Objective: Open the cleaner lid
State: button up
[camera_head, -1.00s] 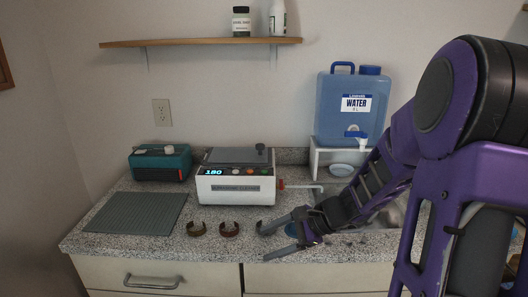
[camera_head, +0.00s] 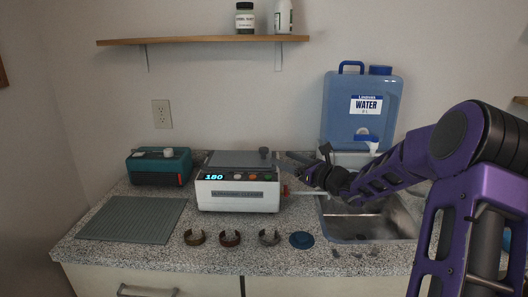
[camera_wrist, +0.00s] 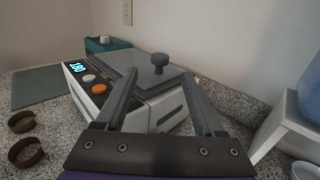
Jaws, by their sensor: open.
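The cleaner (camera_head: 238,190) is a white box on the counter with a lit "180" display and coloured buttons. Its grey lid (camera_head: 235,158) lies flat and shut on top, with a dark knob (camera_head: 264,152) at its right side. My gripper (camera_head: 283,160) is open and empty, just right of the cleaner at about lid height. In the wrist view, the knob (camera_wrist: 159,62) stands ahead between the two fingers, and the lid (camera_wrist: 150,78) lies beyond the fingertips. The fingers appear apart from the knob.
A teal box (camera_head: 160,166) and a ribbed grey mat (camera_head: 133,218) are on the left. Several rings (camera_head: 230,239) and a blue round piece (camera_head: 301,240) lie in front. A sink (camera_head: 368,222) and water tank (camera_head: 361,112) are on the right. A shelf (camera_head: 205,41) hangs above.

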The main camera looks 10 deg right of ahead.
aim_at(267, 151)
jog(key=x, duration=0.9)
jog(key=shift+w+a, duration=0.2)
jog(key=shift+w, duration=0.1)
jog(key=shift+c, duration=0.2)
grip_shut()
dwell(0.7)
